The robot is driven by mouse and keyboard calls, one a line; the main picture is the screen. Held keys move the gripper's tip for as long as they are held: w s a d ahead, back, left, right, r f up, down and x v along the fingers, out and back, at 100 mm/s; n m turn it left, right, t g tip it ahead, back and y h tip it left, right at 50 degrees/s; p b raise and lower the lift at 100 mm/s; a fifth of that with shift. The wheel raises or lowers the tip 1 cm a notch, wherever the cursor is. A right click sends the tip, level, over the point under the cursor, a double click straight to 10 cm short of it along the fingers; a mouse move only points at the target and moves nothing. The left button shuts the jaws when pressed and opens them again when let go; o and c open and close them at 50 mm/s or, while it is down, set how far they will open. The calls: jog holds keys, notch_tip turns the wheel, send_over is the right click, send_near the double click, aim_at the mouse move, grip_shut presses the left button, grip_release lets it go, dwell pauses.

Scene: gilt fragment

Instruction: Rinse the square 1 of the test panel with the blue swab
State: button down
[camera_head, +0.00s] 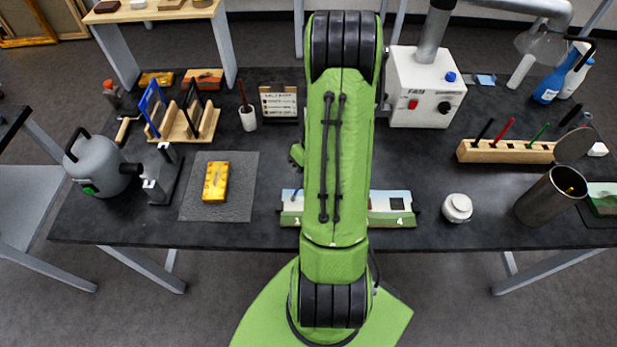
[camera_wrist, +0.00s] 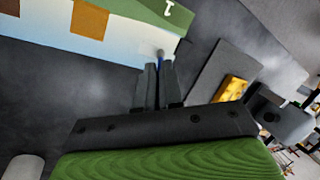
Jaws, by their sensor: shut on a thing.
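The test panel (camera_head: 393,219) lies near the front edge of the table, its middle hidden behind my arm in the head view. Its end marked 4 shows at right. In the wrist view the panel (camera_wrist: 110,52) shows a green strip with the figure 1, a pale face and orange-brown squares. My gripper (camera_wrist: 156,88) is shut on the blue swab (camera_wrist: 161,62). The swab's pale tip is over or on the pale area near the figure 1; I cannot tell if it touches. The head view hides my gripper behind my arm.
Left of the panel, a gilt piece (camera_head: 216,181) lies on a grey mat (camera_head: 243,172), with a grey kettle-like can (camera_head: 98,165) beyond. Right are a white jar (camera_head: 457,208), a metal beaker (camera_head: 545,200) and a wooden rack (camera_head: 490,152). A white machine (camera_head: 425,85) stands behind.

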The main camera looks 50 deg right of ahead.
jog(key=shift+s+d, duration=0.75)
jog(key=shift+s, duration=0.25)
jog(key=shift+w+a, duration=0.8)
jog(key=shift+w, duration=0.25)
jog(key=shift+s+d, duration=0.8)
jog(key=shift+s, duration=0.25)
jog(key=shift+w+a+b, duration=0.35)
jog(key=shift+w+a, duration=0.5)
jog(key=shift+w, duration=0.25)
jog(key=shift+r+p, duration=1.6)
jog(key=shift+r, duration=0.55)
jog(key=shift+f, duration=0.1)
